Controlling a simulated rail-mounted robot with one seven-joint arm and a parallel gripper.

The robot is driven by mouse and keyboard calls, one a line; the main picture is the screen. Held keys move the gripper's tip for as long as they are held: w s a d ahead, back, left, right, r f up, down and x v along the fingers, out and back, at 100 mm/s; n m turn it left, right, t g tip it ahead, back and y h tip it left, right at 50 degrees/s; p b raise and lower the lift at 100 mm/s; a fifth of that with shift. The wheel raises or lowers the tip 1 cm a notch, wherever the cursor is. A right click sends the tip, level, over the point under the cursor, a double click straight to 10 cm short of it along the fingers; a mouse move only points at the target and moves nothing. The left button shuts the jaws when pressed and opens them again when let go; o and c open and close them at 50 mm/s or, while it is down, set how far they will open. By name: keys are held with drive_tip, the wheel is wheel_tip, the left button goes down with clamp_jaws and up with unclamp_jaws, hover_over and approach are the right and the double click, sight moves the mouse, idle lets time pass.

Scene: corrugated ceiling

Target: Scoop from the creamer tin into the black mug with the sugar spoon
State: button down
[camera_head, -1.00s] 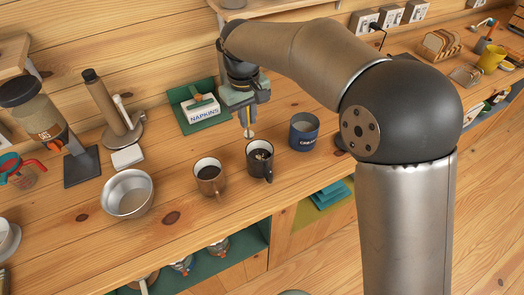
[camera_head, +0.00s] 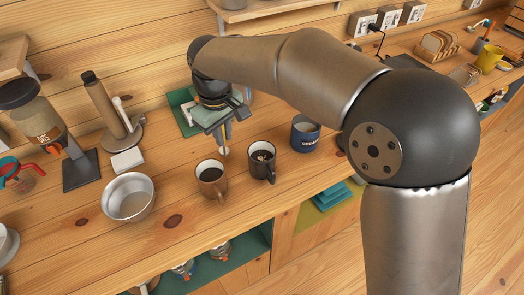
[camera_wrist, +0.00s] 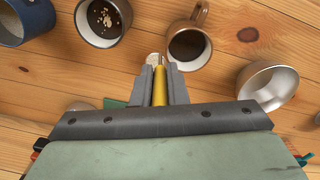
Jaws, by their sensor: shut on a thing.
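My gripper (camera_head: 226,126) is shut on the sugar spoon (camera_head: 224,150), which points down behind the two mugs. In the wrist view its yellow handle (camera_wrist: 160,90) sits between the fingers (camera_wrist: 160,74).
A brown mug (camera_head: 214,190) with dark liquid stands just left of the black mug. A steel bowl (camera_head: 130,207) is further left. The green napkin holder (camera_head: 183,100) is behind, partly hidden by my gripper. The counter's front edge lies close before the mugs.

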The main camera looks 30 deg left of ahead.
drive_tip(key=shift+w+d+f, duration=0.2)
drive_tip(key=shift+w+d, duration=0.05)
drive_tip(key=shift+w+b, duration=0.1)
drive_tip(key=shift+b, duration=0.25)
drive_tip(key=shift+w+d+f+g+y+b, duration=0.35)
drive_tip(key=shift+w+d+g+y+b, duration=0.15)
drive_tip(key=shift+w+d+g+b, duration=0.1)
drive_tip(key=shift+w+d+f+b, duration=0.1)
drive_tip(key=shift+w+d+b, duration=0.15)
drive_tip(key=shift+b, duration=0.05)
drive_tip(key=shift+w+d+g+y+b, duration=0.3)
drive_tip(key=shift+w+d+g, duration=0.1)
drive_tip(key=shift+w+d, duration=0.25)
drive_tip(key=shift+w+d+f+g+y+b, duration=0.15)
drive_tip(key=shift+w+d+g+y+b, duration=0.4)
drive_tip(key=shift+w+d, duration=0.15)
drive_tip(key=shift+w+d+f+g+y+b, duration=0.1)
drive_tip(key=shift+w+d+g+y+b, duration=0.35)
drive_tip(key=shift+w+d+b, duration=0.15)
